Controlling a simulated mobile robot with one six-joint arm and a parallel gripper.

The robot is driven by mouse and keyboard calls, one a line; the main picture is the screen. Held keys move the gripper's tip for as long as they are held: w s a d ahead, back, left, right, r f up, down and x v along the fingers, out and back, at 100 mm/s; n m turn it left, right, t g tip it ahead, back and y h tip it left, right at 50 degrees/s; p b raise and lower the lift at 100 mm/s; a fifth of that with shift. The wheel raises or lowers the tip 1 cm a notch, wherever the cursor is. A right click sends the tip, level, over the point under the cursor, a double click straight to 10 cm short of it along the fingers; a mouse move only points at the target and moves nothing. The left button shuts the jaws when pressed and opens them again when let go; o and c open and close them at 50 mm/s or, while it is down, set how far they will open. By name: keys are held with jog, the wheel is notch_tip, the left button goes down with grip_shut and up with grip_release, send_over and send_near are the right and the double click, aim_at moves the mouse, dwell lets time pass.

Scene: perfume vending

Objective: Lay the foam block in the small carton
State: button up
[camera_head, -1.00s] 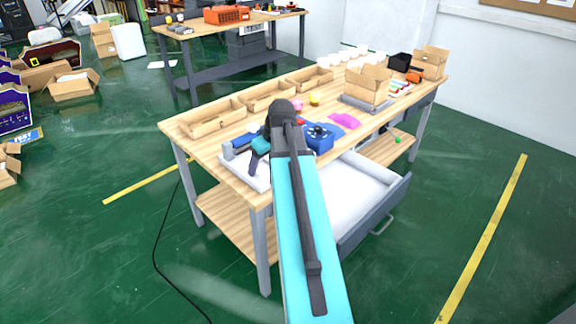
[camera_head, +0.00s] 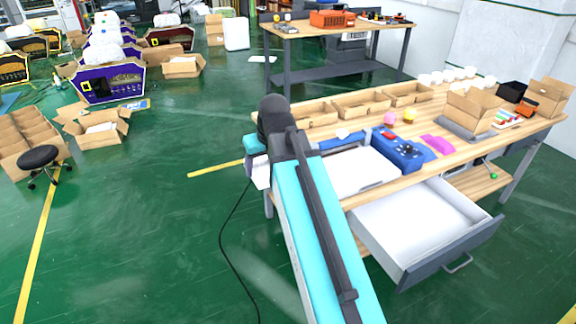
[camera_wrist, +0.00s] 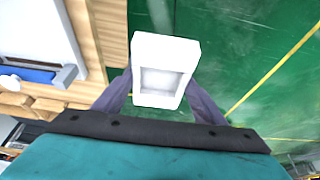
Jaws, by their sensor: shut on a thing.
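My gripper (camera_wrist: 160,88) is shut on the white foam block (camera_wrist: 165,52), which has a rectangular recess in its face. In the head view, the foam block (camera_head: 262,174) shows partly behind my arm, just off the left end of the workbench. In the wrist view, the block hangs over the green floor beside the bench edge. Two open brown cartons stand at the bench's right end: one (camera_head: 468,112) on a grey plate and another (camera_head: 549,96) farther right. I cannot tell for sure which is the small carton.
The wooden bench (camera_head: 440,128) holds a white tray (camera_head: 352,175), a blue device (camera_head: 402,150), a pink sheet (camera_head: 438,145) and several wooden bins (camera_head: 362,107). A white drawer (camera_head: 425,225) stands open at the front. Open floor lies left of the bench.

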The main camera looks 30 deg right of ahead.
jog(key=a+r, duration=0.2)
jog(key=a, duration=0.7)
jog(key=shift+s+a+r, duration=0.2)
jog(key=shift+s+a, duration=0.05)
jog(key=shift+s, duration=0.05)
